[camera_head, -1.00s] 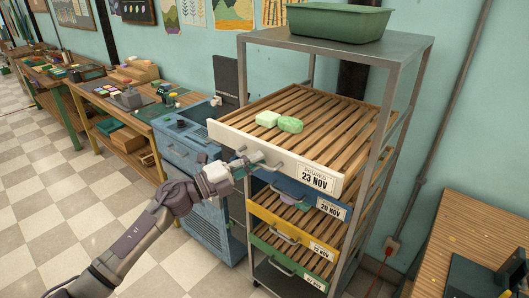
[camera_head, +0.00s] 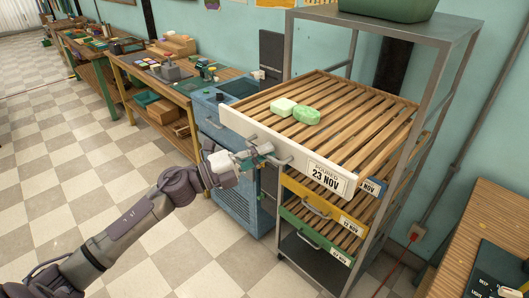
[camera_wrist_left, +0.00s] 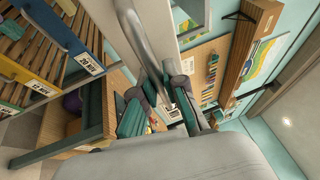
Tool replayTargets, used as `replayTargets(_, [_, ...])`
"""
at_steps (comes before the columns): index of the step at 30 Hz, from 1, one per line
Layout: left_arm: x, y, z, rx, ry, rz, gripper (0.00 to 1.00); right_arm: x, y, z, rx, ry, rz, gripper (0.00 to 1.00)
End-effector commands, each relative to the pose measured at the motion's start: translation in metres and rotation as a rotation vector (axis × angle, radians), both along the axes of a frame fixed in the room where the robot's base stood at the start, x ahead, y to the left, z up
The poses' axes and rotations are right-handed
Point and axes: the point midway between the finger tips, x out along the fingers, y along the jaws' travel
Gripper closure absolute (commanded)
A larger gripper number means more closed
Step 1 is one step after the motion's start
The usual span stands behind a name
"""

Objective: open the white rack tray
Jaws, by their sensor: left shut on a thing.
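The white rack tray (camera_head: 300,165) is the top slatted tray of the metal rack, with a white front labelled 23 NOV. It sticks out of the rack toward me. A pale soap bar (camera_head: 283,107) and a green soap bar (camera_head: 306,116) lie on its slats. My left gripper (camera_head: 262,152) is at the metal handle on the tray's front and is shut on it. In the left wrist view the handle (camera_wrist_left: 137,38) runs down to the fingers (camera_wrist_left: 168,98). The exact contact is partly hidden. My right gripper is not in view.
Below are a mostly hidden blue tray, a yellow tray (camera_head: 322,206) and a green tray (camera_head: 315,238), inside the rack frame (camera_head: 412,150). A green bin (camera_head: 390,8) is on top. A blue cabinet (camera_head: 233,190) stands close left. Checkered floor (camera_head: 120,170) is open in front.

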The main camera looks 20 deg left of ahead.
Motion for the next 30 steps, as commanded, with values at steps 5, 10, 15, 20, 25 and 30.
replayTargets(5, [0.0, 0.0, -0.001, 0.001, 0.002, -0.001, 1.0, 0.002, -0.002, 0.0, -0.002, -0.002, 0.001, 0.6])
replayTargets(10, [0.0, 0.0, -0.001, 0.001, 0.001, 0.0, 0.64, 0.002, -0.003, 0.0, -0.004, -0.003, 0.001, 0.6])
replayTargets(15, [0.0, 0.0, 0.0, 0.0, 0.0, 0.0, 0.63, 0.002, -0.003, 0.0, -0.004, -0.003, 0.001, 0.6])
replayTargets(20, [-0.001, 0.001, -0.001, 0.0, 0.001, 0.001, 0.63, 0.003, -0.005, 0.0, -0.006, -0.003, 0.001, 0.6])
replayTargets(25, [-0.013, 0.012, -0.005, -0.001, 0.004, 0.003, 0.63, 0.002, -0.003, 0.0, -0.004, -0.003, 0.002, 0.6])
replayTargets(30, [-0.037, 0.035, -0.012, -0.001, 0.007, 0.002, 0.63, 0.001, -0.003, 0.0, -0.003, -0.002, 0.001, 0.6])
